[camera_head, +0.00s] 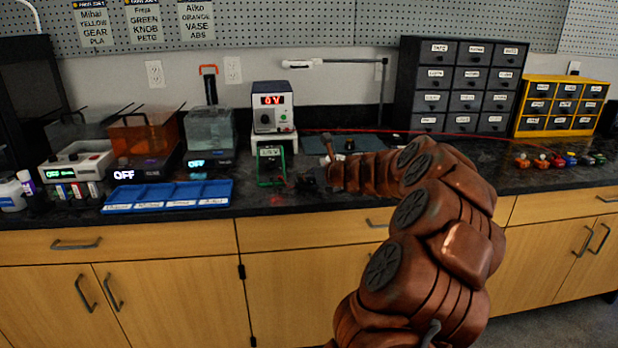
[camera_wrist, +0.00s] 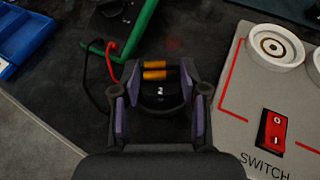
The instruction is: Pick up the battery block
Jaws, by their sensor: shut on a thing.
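The battery block (camera_wrist: 156,92) is a small dark piece with a white mark and orange-gold bars at its far end. In the wrist view it sits between the purple-padded fingers of my gripper (camera_wrist: 158,112), which is shut on it. Its underside is hidden, and I cannot tell whether it touches the counter. In the head view my gripper (camera_head: 312,182) is small and dark over the black counter, right of the green-framed meter (camera_head: 271,166). The block cannot be made out there.
A green-edged device (camera_wrist: 142,30) with red and black wires lies just beyond my gripper in the wrist view. A pale panel (camera_wrist: 246,112) with a red switch is close on the right. A blue tray (camera_head: 168,196) lies left on the counter. Drawer cabinets (camera_head: 459,84) stand at the back right.

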